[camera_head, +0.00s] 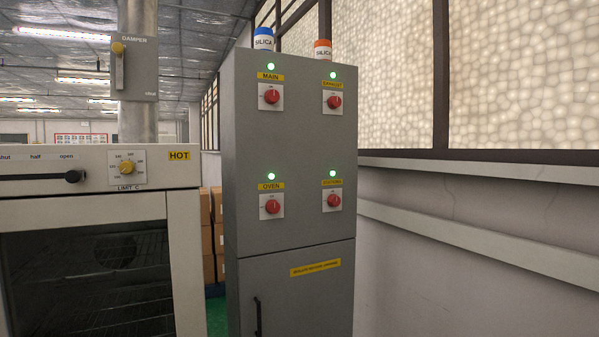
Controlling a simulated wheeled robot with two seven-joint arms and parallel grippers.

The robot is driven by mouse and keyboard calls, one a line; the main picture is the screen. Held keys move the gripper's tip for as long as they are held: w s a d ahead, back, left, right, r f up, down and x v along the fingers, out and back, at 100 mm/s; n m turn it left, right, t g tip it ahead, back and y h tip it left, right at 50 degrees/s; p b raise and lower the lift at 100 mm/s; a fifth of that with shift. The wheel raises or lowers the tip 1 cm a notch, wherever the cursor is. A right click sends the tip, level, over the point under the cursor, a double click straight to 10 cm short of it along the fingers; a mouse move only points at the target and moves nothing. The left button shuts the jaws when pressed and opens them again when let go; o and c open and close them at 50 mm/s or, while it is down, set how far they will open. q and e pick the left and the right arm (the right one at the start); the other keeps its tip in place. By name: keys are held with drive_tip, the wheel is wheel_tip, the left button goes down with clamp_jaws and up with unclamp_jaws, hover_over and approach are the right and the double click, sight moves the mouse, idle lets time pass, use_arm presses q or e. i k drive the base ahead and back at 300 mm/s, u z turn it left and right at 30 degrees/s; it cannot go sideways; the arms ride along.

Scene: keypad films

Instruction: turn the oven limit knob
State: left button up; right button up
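The oven limit knob (127,168) is a small yellow dial on a white scale plate marked "LIMIT C". It sits on the top front panel of the white oven (183,250), at the left of the head view. The scale numbers around it are too small to read surely. Neither of my grippers is in view, and nothing touches the knob.
A grey cabinet (290,225) with several red rotary switches and green lamps stands right of the oven. Two silica jars (263,39) (322,50) are on top. A damper box (134,72) is on the pipe behind the oven. Cardboard boxes (206,240) show in the gap.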

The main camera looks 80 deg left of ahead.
sight(125, 167)
drive_tip(key=i, duration=0.9)
drive_tip(key=u, duration=3.05)
